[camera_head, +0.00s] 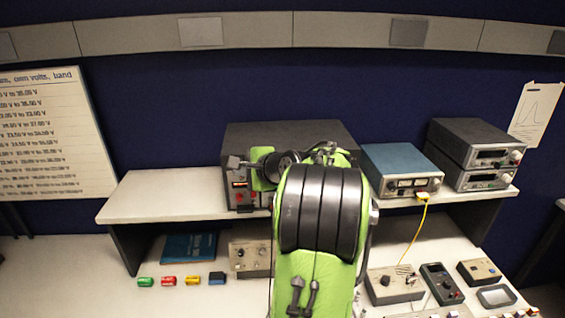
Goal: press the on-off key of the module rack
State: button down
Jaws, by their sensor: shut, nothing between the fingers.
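A large dark grey box, which looks like the module rack (290,132), stands on the raised shelf at the back, in the middle of the view. My green and black arm covers most of its front. The left strip of its front shows, with a small red lit patch (240,185) and small controls below it. I cannot tell which of these is the on-off key.
A blue instrument (402,168) with a yellow cable (420,228) stands right of the rack. Two stacked grey instruments (480,150) stand farther right. Below are a beige box (251,258), several small coloured blocks and several small devices. The shelf left of the rack (160,190) is clear.

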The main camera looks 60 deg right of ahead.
jog(key=shift+w+d+p, duration=0.3)
jog(key=shift+d+p, duration=0.1)
jog(key=shift+p, duration=0.05)
dwell(0.4)
jog(key=shift+s+a, duration=0.35)
jog(key=shift+a, duration=0.1)
jog(key=s+a+b, duration=0.2)
jog(key=s+a, duration=0.1)
jog(key=a, duration=0.1)
jog(key=shift+s+a, duration=0.35)
jog(key=shift+s, duration=0.05)
dwell(0.3)
